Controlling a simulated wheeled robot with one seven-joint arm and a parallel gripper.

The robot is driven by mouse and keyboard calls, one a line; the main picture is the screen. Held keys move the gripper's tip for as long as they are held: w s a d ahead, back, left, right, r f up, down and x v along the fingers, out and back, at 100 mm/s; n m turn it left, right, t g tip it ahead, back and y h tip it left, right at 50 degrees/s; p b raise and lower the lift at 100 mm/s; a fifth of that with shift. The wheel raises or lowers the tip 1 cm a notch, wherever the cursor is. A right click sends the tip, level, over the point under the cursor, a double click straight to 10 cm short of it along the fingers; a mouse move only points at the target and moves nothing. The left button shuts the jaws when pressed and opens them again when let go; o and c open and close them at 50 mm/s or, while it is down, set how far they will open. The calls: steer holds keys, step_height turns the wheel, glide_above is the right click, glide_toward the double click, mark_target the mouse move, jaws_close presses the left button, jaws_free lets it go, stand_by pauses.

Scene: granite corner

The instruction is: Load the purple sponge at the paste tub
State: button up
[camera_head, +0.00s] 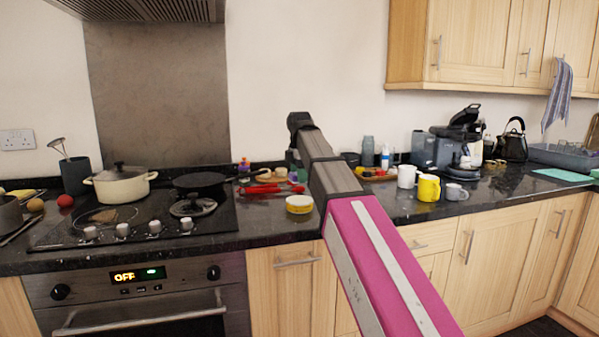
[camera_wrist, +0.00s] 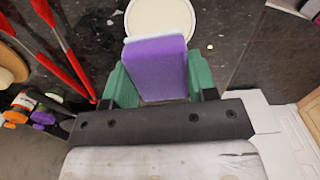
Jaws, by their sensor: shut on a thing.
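The purple sponge (camera_wrist: 155,68) is held between the green fingers of my gripper (camera_wrist: 160,80) in the wrist view, with a pale edge at its far end. Beyond that end, the round pale top of the paste tub (camera_wrist: 162,18) shows, partly covered by the sponge. In the head view the tub (camera_head: 299,205) is yellow with a pale top, near the counter's front edge. A small purple and green patch left of my arm there seems to be the sponge and fingers. I cannot tell whether sponge and tub touch.
Red-handled utensils (camera_head: 262,188) lie left of the tub and show in the wrist view (camera_wrist: 62,40). A black pan (camera_head: 199,182) and a cream pot (camera_head: 121,186) stand on the hob. A yellow mug (camera_head: 428,188) and a white mug (camera_head: 406,176) stand right of my arm.

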mark_target(300, 200)
steer(key=shift+f, duration=3)
steer(key=shift+f, duration=0.55)
steer(key=shift+r, duration=3.55)
